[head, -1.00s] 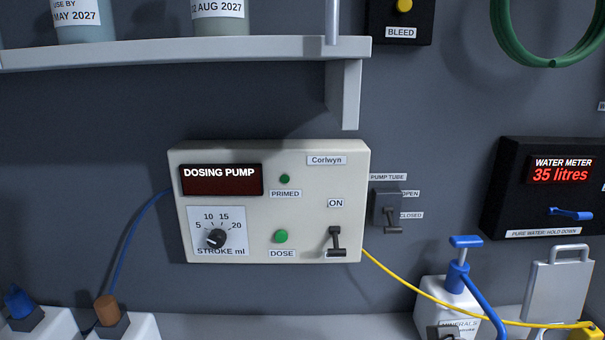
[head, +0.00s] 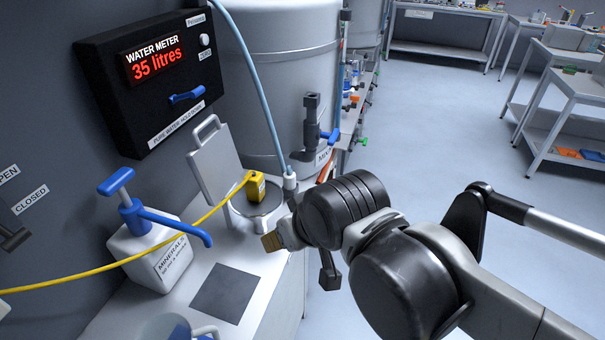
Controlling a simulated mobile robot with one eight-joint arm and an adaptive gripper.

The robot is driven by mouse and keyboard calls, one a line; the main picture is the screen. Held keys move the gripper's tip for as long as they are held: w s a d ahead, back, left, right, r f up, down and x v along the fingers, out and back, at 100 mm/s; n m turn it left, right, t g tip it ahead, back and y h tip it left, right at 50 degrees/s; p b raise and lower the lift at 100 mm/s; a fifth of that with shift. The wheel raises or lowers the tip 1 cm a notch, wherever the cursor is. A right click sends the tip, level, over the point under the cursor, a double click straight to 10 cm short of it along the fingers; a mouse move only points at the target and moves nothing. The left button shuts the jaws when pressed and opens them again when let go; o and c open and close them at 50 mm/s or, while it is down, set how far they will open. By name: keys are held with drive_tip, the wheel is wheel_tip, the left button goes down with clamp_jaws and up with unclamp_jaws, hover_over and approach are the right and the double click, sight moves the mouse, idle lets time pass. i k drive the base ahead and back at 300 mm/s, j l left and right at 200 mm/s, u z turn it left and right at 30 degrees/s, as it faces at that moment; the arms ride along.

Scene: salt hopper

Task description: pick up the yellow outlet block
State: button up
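The yellow outlet block (head: 256,186) is a small upright block at the end of a thin yellow tube (head: 160,247). It stands at the round metal opening (head: 268,203) on the bench, in front of a raised grey lid (head: 214,163). I cannot tell how deep it sits. My gripper (head: 273,241) is in front of the block and a little to its right in the picture, apart from it. Only a brown-tipped end shows beyond my dark wrist, so its opening is hidden.
A white minerals bottle with a blue pump (head: 157,255) stands left. A pale blue hose (head: 262,95) hangs beside a large grey tank (head: 285,70). A dark square pad (head: 225,293) lies on the bench. A water meter (head: 160,75) reads 35 litres. Open floor lies right.

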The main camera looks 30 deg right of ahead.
sight(255, 188)
drive_tip(key=k+l+z, duration=0.15)
drive_tip(key=l, duration=0.55)
drive_tip(key=l+z, duration=0.1)
drive_tip(key=l, duration=0.55)
